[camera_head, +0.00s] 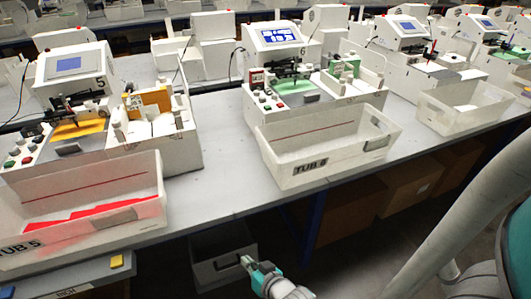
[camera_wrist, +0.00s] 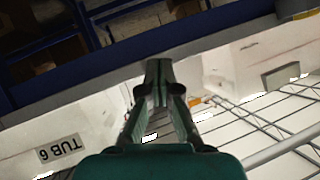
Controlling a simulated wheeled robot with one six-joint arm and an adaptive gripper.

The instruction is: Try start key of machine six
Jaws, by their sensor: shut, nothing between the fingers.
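Machine six (camera_head: 278,38) is the white plotter at the middle of the bench, with a lit blue display and a "6" on its side. Its small key panel (camera_head: 268,106), with red and green keys, is at its front left; I cannot read which key is start. My gripper (camera_head: 247,262) is low in front of the bench, below and apart from the machine, with its fingers together and empty. In the wrist view the shut fingers (camera_wrist: 159,75) point toward the bench edge. The key panel is not visible there.
The white bin marked TUB 6 (camera_head: 320,165) stands in front of machine six; its label also shows in the wrist view (camera_wrist: 60,150). Machine five (camera_head: 66,68) and TUB 5 (camera_head: 80,215) are left. A grey bin (camera_head: 222,262) is beneath the bench. Bare bench top (camera_head: 215,150) lies between the stations.

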